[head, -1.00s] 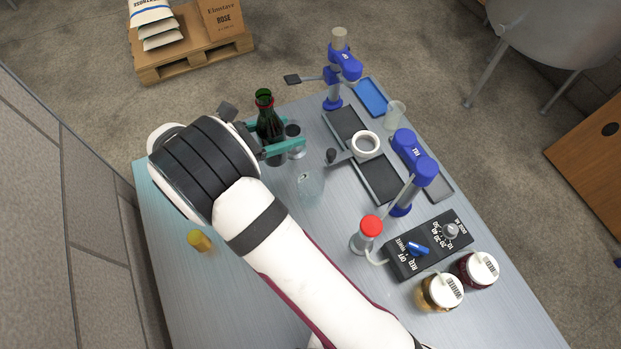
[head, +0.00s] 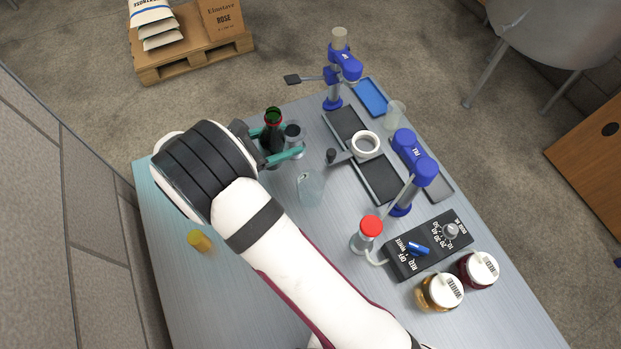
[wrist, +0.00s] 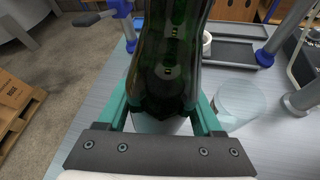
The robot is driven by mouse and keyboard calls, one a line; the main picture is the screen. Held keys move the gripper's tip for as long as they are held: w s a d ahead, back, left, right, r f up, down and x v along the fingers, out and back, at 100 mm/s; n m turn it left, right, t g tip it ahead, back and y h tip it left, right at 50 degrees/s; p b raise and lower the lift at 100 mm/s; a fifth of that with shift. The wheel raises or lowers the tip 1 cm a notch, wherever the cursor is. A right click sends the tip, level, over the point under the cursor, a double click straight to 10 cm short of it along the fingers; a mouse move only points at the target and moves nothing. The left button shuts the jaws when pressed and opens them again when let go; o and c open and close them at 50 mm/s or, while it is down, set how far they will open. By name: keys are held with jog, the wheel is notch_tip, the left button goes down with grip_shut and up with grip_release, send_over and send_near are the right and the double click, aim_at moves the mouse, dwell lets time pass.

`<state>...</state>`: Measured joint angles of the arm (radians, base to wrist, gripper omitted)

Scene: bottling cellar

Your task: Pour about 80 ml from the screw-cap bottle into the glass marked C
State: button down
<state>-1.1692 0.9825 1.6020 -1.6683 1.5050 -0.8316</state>
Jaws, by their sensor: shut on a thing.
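My gripper (head: 276,148) is shut on the dark green bottle (head: 273,128), with one teal finger on each side. The bottle is roughly upright, its red-ringed mouth uncapped. It fills the upper middle of the wrist view (wrist: 172,50), and its liquid level is unclear. A clear glass (head: 311,189) stands on the table right of and nearer than the bottle; it also shows in the wrist view (wrist: 240,102). Another clear glass (head: 396,114) stands by the blue tray. A small grey-rimmed vessel (head: 294,132) is right beside the bottle. I can read no letter C on any glass.
A yellow cylinder (head: 200,241) lies at the table's left.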

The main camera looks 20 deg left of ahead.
jog(key=shift+w+a+f+m+t+y, duration=0.1)
jog(key=shift+a+m+t+y, duration=0.1)
jog(key=shift+m+y, duration=0.3)
jog(key=shift+a+f+m+t+y, duration=0.15)
jog(key=shift+m+y, duration=0.25)
jog(key=shift+m, duration=0.2)
jog(key=shift+r+m+y, duration=0.5)
jog(key=shift+r+m, duration=0.1)
jog(key=shift+r, duration=0.15)
jog(key=a+m+y, duration=0.1)
jog(key=a+r+m+t+y, duration=0.1)
jog(key=m, duration=0.1)
jog(key=w+a+r+m+t+y, duration=0.1)
jog(key=shift+w+a+m, duration=0.1)
jog(key=shift+a+m, duration=0.05)
jog(key=shift+m, duration=0.15)
jog(key=shift+r+m+t+y, duration=0.25)
jog(key=shift+m+t+y, duration=0.4)
jog(key=shift+m, duration=0.25)
dwell(0.5)
jog(key=shift+a, duration=0.15)
jog(key=shift+a, duration=0.6)
jog(key=shift+w+a, duration=0.1)
